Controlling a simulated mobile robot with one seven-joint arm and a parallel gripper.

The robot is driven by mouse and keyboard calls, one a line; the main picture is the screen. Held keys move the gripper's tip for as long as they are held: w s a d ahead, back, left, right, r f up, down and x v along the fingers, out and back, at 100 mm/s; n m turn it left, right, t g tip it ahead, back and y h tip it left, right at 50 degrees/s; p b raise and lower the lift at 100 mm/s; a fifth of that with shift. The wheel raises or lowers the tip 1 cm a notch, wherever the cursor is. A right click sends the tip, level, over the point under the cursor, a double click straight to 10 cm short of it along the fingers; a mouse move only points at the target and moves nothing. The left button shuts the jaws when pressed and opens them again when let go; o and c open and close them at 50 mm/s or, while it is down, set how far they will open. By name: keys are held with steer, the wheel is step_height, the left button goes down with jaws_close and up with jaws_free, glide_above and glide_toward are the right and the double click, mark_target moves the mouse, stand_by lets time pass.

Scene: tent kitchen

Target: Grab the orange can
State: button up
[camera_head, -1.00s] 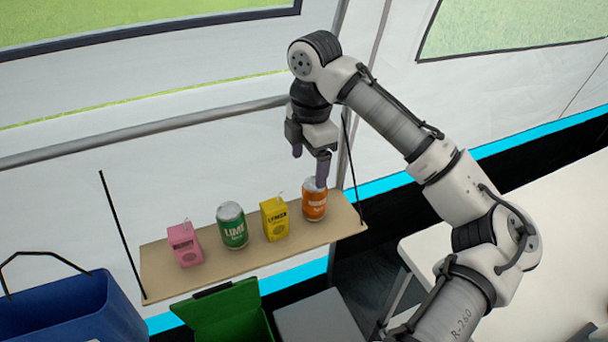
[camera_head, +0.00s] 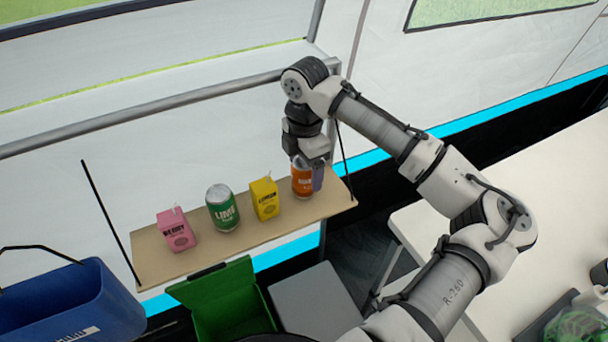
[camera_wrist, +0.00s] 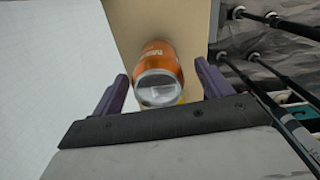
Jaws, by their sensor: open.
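The orange can (camera_head: 302,184) stands upright near the right end of a hanging wooden shelf. My gripper (camera_head: 308,172) is lowered over it, with a purple finger beside the can's right side and the can's top partly hidden. In the wrist view the orange can (camera_wrist: 158,66) lies between the two open purple fingers of my gripper (camera_wrist: 162,84), with its silver lid toward the camera. A gap shows on each side of the can, so the fingers are not closed on it.
The shelf (camera_head: 150,262) also bears a yellow lemon carton (camera_head: 265,199), a green lime can (camera_head: 222,209) and a pink berry carton (camera_head: 176,231). A black cord (camera_head: 344,160) hangs right of the can. A green bin (camera_head: 225,305) and a blue bin (camera_head: 75,300) stand below.

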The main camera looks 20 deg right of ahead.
steer(key=shift+w+f, duration=0.15)
steer(key=shift+f, duration=1.7)
steer(key=c, duration=1)
steer(key=shift+r, duration=0.1)
steer(key=shift+c, duration=0.2)
